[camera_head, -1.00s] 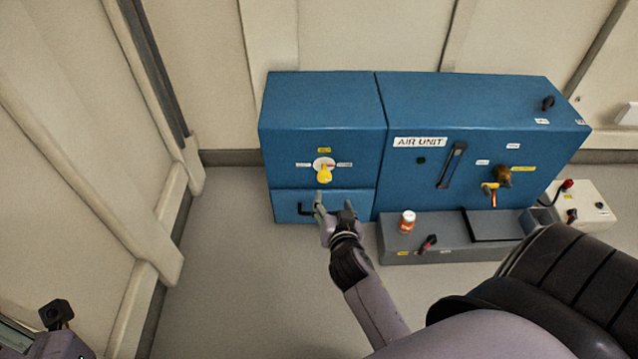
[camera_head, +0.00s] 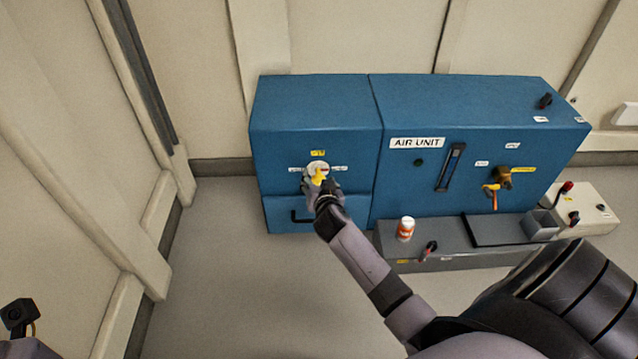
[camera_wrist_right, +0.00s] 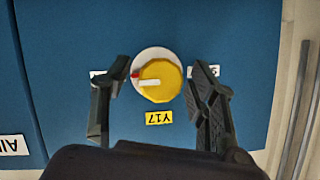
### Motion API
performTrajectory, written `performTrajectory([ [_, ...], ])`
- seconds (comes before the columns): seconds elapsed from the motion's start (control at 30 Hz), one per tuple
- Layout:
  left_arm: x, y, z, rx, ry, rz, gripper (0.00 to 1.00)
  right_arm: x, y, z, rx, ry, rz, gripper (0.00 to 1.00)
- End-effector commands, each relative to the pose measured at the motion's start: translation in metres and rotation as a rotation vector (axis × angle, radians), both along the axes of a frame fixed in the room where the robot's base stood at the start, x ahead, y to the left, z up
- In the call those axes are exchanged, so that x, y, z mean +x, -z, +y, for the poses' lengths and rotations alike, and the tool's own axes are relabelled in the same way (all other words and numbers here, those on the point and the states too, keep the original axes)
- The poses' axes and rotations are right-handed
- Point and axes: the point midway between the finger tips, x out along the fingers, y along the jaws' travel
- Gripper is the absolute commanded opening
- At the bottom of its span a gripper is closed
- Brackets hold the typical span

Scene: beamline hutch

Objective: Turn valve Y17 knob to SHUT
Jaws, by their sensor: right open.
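The Y17 knob (camera_wrist_right: 160,82) is a round yellow knob on a pale dial plate on the blue cabinet front. In the wrist view its white bar points left, near a red mark on the dial. The yellow Y17 label (camera_wrist_right: 159,118) reads upside down there. White labels sit at both sides, partly hidden by the fingers and unreadable. In the head view the knob (camera_head: 319,177) is partly covered by my right gripper (camera_head: 322,184). The right gripper (camera_wrist_right: 161,66) is open, one finger on each side of the knob, with visible gaps. My left gripper's fingers do not show.
The blue AIR UNIT cabinet (camera_head: 470,115) adjoins on the right, with an orange-handled valve (camera_head: 492,190). Floor left of the cabinet is clear.

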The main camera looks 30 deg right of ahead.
Motion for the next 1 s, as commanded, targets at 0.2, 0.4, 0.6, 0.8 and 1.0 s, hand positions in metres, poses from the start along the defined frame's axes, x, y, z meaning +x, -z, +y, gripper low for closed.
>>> performTrajectory([
  [0.2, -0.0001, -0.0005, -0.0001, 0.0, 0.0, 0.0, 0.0, 0.0001, -0.0001, 0.0, 0.0, 0.0, 0.0, 0.53],
  [0.4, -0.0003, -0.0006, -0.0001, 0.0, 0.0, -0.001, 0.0, -0.0001, -0.0001, 0.0, 0.0, 0.0, 0.0, 0.4],
  [0.6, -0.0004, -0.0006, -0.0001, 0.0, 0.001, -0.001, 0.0, -0.0002, -0.0001, 0.0001, 0.0, 0.0, 0.0, 0.27],
  [0.8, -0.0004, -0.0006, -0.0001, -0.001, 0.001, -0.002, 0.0, -0.0001, 0.0, 0.0002, 0.0, 0.0, 0.0, 0.13],
  [1.0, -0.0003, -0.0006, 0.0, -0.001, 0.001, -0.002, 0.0, -0.0002, -0.0001, 0.0003, -0.001, 0.0, 0.0, 0.05],
])
